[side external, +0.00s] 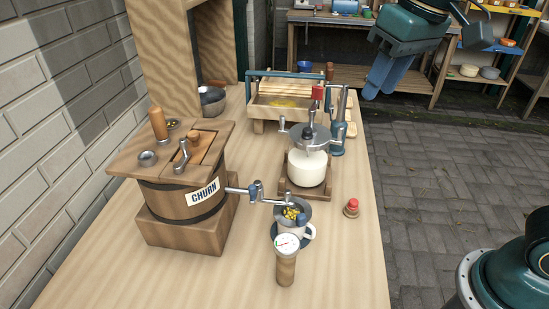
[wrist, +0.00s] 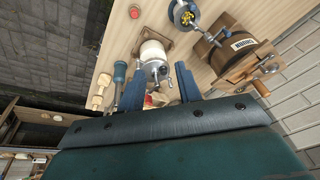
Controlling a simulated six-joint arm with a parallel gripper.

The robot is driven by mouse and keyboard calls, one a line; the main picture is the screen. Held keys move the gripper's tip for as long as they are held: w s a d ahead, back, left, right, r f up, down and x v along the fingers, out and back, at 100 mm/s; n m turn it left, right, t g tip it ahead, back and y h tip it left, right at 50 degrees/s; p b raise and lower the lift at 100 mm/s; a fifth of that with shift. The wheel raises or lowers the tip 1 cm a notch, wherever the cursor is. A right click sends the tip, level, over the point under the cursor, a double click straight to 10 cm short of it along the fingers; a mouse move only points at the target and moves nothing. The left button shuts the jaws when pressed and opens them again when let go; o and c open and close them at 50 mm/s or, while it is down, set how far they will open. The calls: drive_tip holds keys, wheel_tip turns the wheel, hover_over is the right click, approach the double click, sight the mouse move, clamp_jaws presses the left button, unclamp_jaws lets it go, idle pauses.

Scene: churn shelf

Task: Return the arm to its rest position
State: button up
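My gripper (side external: 380,88) hangs in the air at the upper right of the side view, off the table's right edge and apart from everything on it. Its two blue fingers point downward. In the wrist view my gripper (wrist: 160,69) shows its two fingers spread with a wide gap. Nothing is held between them; the glass-jar churn (wrist: 153,52) shows beyond the gap, farther away.
A workbench (side external: 345,72) stands behind.

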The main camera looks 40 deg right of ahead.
drive_tip(key=s+d+f+t, duration=0.1)
drive_tip(key=s+d+f, duration=0.2)
drive_tip(key=s, duration=0.3)
drive_tip(key=s+d+f+t, duration=0.1)
drive_tip(key=s+d+f, duration=0.3)
drive_tip(key=s+d, duration=0.2)
drive_tip(key=shift+s+t+h, duration=0.2)
drive_tip(key=shift+t+h, duration=0.2)
drive_tip(key=shift+w, duration=0.1)
drive_tip(key=shift+c, duration=0.3)
